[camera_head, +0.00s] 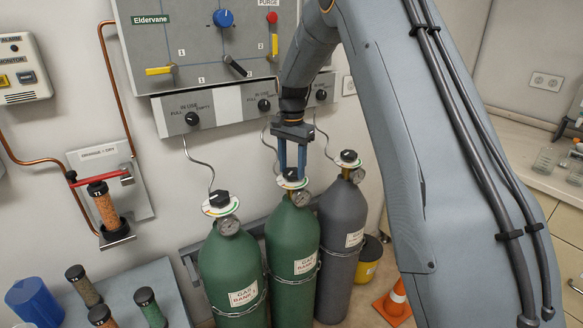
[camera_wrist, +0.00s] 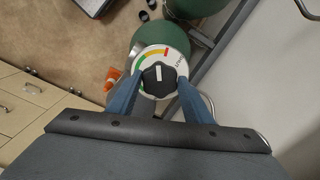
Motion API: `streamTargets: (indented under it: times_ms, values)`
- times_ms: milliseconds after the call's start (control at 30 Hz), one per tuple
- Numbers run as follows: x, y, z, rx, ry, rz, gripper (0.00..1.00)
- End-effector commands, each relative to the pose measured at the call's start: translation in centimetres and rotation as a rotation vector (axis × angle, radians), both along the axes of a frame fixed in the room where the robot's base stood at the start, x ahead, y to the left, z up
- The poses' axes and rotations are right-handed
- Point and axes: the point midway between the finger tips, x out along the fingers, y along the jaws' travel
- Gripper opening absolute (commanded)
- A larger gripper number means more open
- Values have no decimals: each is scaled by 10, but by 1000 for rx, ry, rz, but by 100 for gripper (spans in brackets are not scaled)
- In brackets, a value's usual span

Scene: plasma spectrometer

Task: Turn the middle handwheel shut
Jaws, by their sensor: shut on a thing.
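Three gas cylinders stand in a row in the head view, with two green and the right one grey. The middle handwheel (camera_head: 290,174) is a black knob on top of the middle green cylinder (camera_head: 292,240). My gripper (camera_head: 292,172) reaches down onto it from above. In the wrist view, my blue fingers (camera_wrist: 158,88) are shut on the black knob (camera_wrist: 158,76), one on each side.
The left handwheel (camera_head: 219,198) and right handwheel (camera_head: 348,156) flank my gripper closely. Thin hoses run up to the wall panel (camera_head: 190,119). An orange cone (camera_head: 394,300) and a yellow-and-black bin (camera_head: 368,262) stand on the floor at the right.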

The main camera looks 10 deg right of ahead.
Motion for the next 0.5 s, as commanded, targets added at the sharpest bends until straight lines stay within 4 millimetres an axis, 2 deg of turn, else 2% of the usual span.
streamTargets:
  times_ms: [200, 500]
  values:
    - [1, -1, 1, -2, -1, -164, 23]
    - [1, -1, 1, -2, -1, -303, 23]
